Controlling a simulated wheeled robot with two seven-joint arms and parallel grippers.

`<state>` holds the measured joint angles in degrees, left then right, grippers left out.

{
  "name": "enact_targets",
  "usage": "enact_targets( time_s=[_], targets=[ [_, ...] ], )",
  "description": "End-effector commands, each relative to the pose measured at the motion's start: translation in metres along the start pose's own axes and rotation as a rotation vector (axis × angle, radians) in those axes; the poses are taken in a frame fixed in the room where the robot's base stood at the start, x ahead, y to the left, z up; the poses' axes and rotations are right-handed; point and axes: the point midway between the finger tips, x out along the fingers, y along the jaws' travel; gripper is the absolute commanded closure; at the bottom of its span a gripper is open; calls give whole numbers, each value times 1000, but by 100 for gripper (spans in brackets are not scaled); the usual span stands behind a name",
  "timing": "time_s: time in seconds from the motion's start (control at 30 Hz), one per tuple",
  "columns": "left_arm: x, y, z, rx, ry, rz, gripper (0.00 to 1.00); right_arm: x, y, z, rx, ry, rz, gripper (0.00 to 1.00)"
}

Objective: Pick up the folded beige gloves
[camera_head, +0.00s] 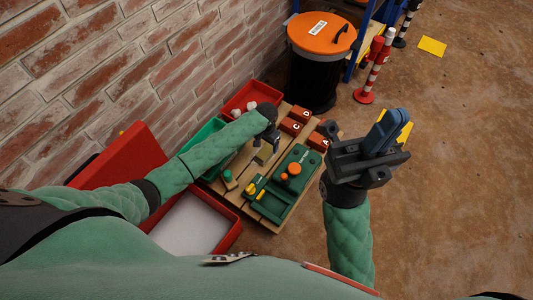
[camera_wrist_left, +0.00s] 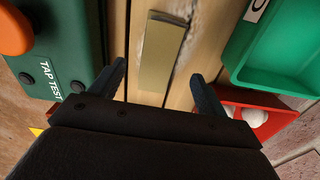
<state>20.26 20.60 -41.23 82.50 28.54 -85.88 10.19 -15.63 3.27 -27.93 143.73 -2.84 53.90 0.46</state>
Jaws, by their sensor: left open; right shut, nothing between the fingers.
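The folded beige gloves appear as a small flat olive-beige block (camera_wrist_left: 162,50) on the wooden board in the left wrist view. They also show in the head view (camera_head: 264,154), just below my left gripper (camera_head: 269,139). My left gripper is open, and its fingers (camera_wrist_left: 160,88) point toward the block, one to each side of its near end. I see no contact, and the gap in height is hard to tell. My right gripper (camera_head: 388,130) is shut and empty, held up to the right of the board.
A green TAP TEST fixture (camera_head: 284,190) with orange knobs lies right of the block. Green (camera_head: 203,145) and red (camera_head: 252,95) bins stand near the brick wall; the red one holds white balls. Red blocks (camera_head: 300,113) sit behind.

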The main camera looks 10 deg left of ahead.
Motion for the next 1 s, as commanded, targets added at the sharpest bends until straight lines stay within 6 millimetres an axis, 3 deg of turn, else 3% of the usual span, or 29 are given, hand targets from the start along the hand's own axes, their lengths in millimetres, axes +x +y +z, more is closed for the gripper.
enact_targets(
  time_s=[0.43, 0.7, 0.73, 0.9, 1.0],
  targets=[
    [50, 1, -1, 0, -1, -1, 25, -22, -4, 3, 19, -9, -10, 100],
    [53, 1, -2, 1, 0, 0, 25, -23, -5, 4, 16, -19, -16, 100],
    [53, 1, -2, 1, 0, 0, 26, -23, -5, 4, 16, -19, -16, 100],
    [53, 1, -2, 1, 0, 0, 60, -23, -5, 4, 16, -18, -15, 100],
    [53, 1, -2, 1, 0, 0, 74, -23, -5, 4, 16, -17, -14, 100]
  ],
)
